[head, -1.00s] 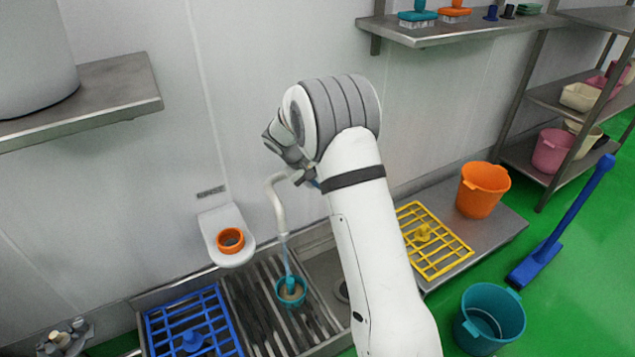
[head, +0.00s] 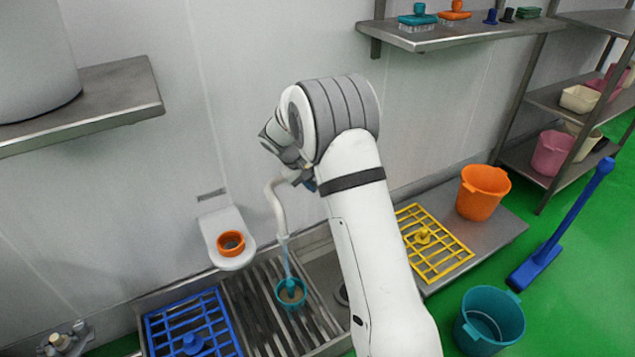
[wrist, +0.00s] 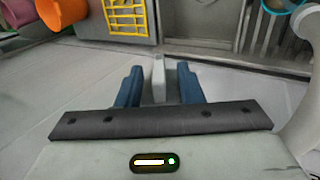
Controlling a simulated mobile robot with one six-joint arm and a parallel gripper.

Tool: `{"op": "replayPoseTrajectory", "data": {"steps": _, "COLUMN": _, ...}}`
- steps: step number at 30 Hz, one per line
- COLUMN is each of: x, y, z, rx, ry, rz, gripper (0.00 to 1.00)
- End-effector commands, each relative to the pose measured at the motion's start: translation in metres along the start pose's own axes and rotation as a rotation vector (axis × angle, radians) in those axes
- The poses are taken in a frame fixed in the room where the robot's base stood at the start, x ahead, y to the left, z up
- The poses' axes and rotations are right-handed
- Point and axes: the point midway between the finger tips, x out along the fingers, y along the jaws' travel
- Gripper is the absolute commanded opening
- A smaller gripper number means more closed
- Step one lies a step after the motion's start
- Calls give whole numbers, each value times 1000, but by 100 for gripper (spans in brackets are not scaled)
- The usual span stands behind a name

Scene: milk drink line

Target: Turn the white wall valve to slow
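The white wall valve's lever (wrist: 158,80) shows in the wrist view, standing between my gripper's blue fingers. My gripper (wrist: 160,86) is open around the lever, with a narrow gap visible on each side. In the head view my gripper (head: 305,183) is mostly hidden by my own wrist, and the valve body cannot be made out. A white curved spout (head: 275,205) comes out beside it. A thin pale stream runs from the spout into a teal cup (head: 291,294) on the drain grate (head: 262,322). The lever's setting cannot be read.
A white wall bracket (head: 228,255) with an orange ring (head: 231,243) is left of the spout. A blue rack (head: 192,325) and a yellow rack (head: 432,242) lie on either side. An orange bucket (head: 482,192) stands right. Metal shelves (head: 80,100) are on the wall.

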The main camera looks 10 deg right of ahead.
Motion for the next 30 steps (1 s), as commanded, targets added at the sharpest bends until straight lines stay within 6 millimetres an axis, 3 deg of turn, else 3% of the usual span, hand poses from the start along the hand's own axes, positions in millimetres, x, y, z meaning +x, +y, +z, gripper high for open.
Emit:
{"op": "replayPoseTrajectory", "data": {"steps": 9, "x": -56, "y": 1, "z": 0, "rx": 0, "ry": 2, "rz": 0, "gripper": 34}}
{"op": "replayPoseTrajectory", "data": {"steps": 25, "x": -65, "y": 1, "z": 1, "rx": 1, "ry": 1, "rz": -2, "gripper": 34}}
{"op": "replayPoseTrajectory", "data": {"steps": 28, "x": -81, "y": 11, "z": 9, "rx": 12, "ry": 3, "rz": -14, "gripper": 34}}
{"op": "replayPoseTrajectory", "data": {"steps": 30, "x": -103, "y": 25, "z": 22, "rx": 28, "ry": 4, "rz": -34, "gripper": 34}}
